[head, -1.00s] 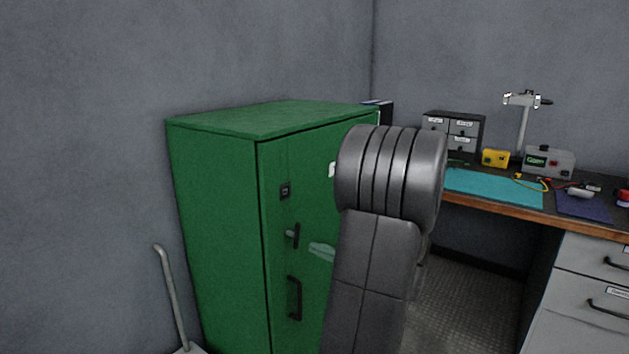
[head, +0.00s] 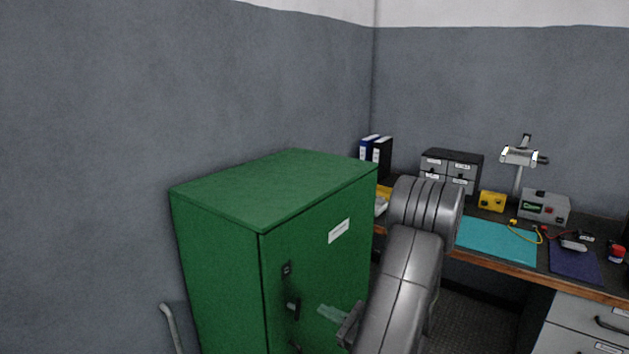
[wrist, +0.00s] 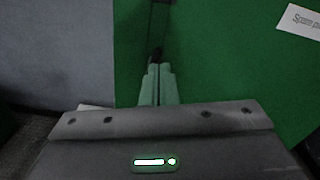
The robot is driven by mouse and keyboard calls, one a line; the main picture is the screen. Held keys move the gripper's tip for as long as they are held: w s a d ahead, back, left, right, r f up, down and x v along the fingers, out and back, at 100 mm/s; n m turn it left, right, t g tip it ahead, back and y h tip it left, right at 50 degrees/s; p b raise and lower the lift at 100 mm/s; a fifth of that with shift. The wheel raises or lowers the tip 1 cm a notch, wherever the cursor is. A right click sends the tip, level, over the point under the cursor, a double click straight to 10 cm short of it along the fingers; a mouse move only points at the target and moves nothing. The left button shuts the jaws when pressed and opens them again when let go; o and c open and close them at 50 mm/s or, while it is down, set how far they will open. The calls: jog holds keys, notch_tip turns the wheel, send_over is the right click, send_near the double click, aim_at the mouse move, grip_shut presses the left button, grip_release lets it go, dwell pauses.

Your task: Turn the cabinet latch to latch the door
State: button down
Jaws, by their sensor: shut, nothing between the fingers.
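The green cabinet (head: 215,255) stands left of centre in the head view, its door (head: 320,262) looking closed against the frame. The black latch handle (head: 293,309) is near the door's left edge and looks roughly upright. My gripper (head: 322,309) is just right of the latch, its pale fingers pointing left across the door face; I see no clear contact. In the wrist view my gripper (wrist: 160,70) has its two fingers together with nothing between them. A small dark piece (wrist: 155,54), probably the latch, shows just beyond the fingertips.
A small black fitting (head: 286,268) is above the latch, and a dark pull handle (head: 295,347) is below, cut by the frame. A white label (head: 339,230) is on the door. A workbench (head: 520,263) with tools stands right. A grey bent bar (head: 171,325) stands left.

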jog(key=shift+s+r+m+p, duration=0.15)
jog(key=shift+r+m+p, duration=0.65)
jog(key=shift+m+p, duration=0.9)
jog(key=x, duration=0.7)
jog(key=shift+s+f+b, duration=0.15)
jog(key=shift+f+b, duration=0.2)
jog(key=shift+f, duration=0.15)
jog(key=shift+s+a+b, duration=0.1)
jog(key=shift+s+b, duration=0.1)
jog(key=shift+b, duration=0.3)
jog(key=shift+r, duration=0.1)
jog(key=v, duration=0.5)
jog(key=shift+s+d+r, duration=0.15)
jog(key=shift+d+r, duration=0.2)
jog(key=shift+d, duration=0.05)
